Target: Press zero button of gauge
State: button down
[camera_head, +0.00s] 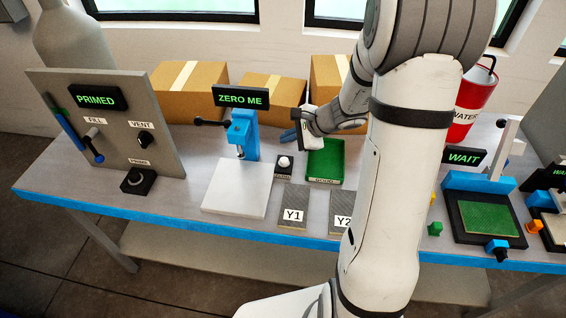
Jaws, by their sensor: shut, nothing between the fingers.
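The gauge (243,133) is a blue stand with a black side handle and a white base plate (237,188). Its display (240,98) reads "ZERO ME" in green. Just right of the base plate is a small black box with a round white button (284,162) on top; its front label is too small to read surely. My gripper (289,136) is shut and empty. In the picture it is above the button and right of the blue stand, apart from both; its exact height is unclear.
A green tray (311,165) lies right of the button. Plates Y1 (285,222) and Y2 (335,221) lie in front. Cardboard boxes (268,93) stand behind. A grey "PRIMED" panel (150,105) stands left. A red water container (470,98) and a "WAIT" station (478,183) are right. My arm hides the middle right.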

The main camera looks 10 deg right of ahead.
jog(key=b, duration=0.3)
send_over(288, 161)
notch_tip(288, 161, down, 4)
jog(key=shift+f, duration=0.25)
jog(key=shift+f+b, duration=0.4)
jog(key=shift+b, duration=0.05)
dwell(1.2)
jog(key=shift+f+b, duration=0.45)
jog(key=shift+b, duration=0.2)
jog(key=shift+f+b, duration=0.5)
jog(key=shift+b, duration=0.1)
dwell(0.6)
jog(key=shift+r, duration=0.1)
jog(key=shift+r+p, duration=0.6)
jog(key=shift+r, duration=0.3)
